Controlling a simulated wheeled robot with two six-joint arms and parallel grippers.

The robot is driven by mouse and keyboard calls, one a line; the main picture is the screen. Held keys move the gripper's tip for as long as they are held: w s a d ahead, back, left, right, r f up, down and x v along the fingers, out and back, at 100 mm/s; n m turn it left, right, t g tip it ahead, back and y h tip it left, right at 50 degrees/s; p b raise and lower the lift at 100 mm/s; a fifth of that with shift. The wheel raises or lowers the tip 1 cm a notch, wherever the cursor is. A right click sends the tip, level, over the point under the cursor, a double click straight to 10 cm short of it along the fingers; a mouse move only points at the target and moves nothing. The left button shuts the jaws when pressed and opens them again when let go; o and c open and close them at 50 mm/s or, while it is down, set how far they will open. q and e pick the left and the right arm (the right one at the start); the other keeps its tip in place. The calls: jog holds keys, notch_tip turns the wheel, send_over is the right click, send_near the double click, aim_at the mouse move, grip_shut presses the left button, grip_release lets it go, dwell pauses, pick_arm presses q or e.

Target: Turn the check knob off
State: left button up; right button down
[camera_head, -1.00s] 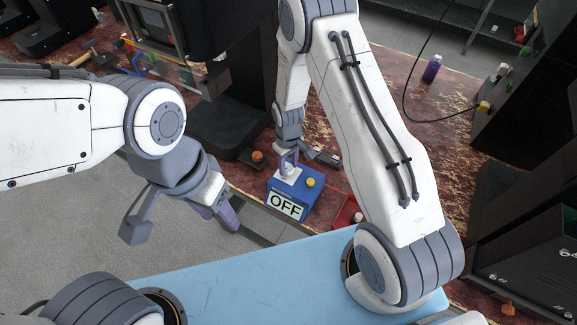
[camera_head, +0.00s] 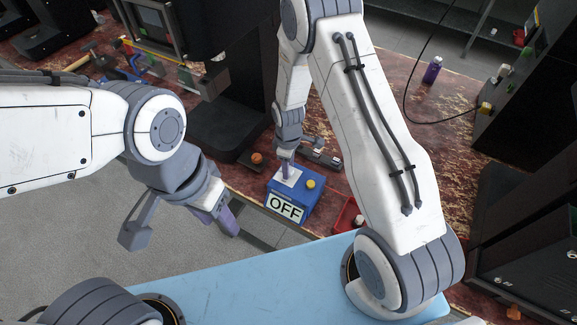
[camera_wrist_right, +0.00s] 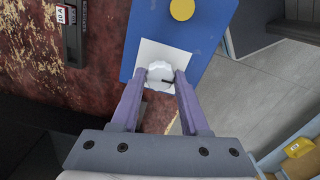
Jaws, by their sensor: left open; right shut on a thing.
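A blue box (camera_head: 304,204) with a white sign (camera_head: 285,207) reading OFF stands on the red worn table. Its top has a white plate (camera_wrist_right: 153,53) and a yellow button (camera_wrist_right: 182,9). My right gripper (camera_head: 287,174) reaches down onto the plate. In the right wrist view its purple fingers are shut on the white round knob (camera_wrist_right: 159,73), one on each side. A dark mark on the knob points to the picture's right. In the head view the gripper hides most of the knob. My left gripper (camera_head: 182,228) is open and empty, left of the box over the floor.
A red tray (camera_head: 346,216) stands just right of the box. An orange knob-like part (camera_head: 256,158) lies to its left, and a dark strip with small parts (camera_head: 322,154) lies behind it. A purple bottle (camera_head: 432,70) stands further back. Black machines flank the table.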

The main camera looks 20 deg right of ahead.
dwell(0.3)
jog(key=shift+c, duration=2.1)
grip_release()
notch_tip(320, 180, up, 11)
jog(key=b, duration=0.1)
jog(key=shift+f+b, duration=0.2)
jog(key=shift+b, duration=0.1)
jog(key=s+a+r+m, duration=0.2)
jog(key=s+a+r, duration=0.6)
jog(key=s+r, duration=0.35)
jog(key=s+r+m+y, duration=0.1)
jog(key=s+r+m, duration=0.1)
jog(key=s, duration=1.1)
jog(key=shift+s+a+r, duration=0.2)
jog(key=shift+a+r, duration=0.2)
jog(key=shift+r, duration=0.1)
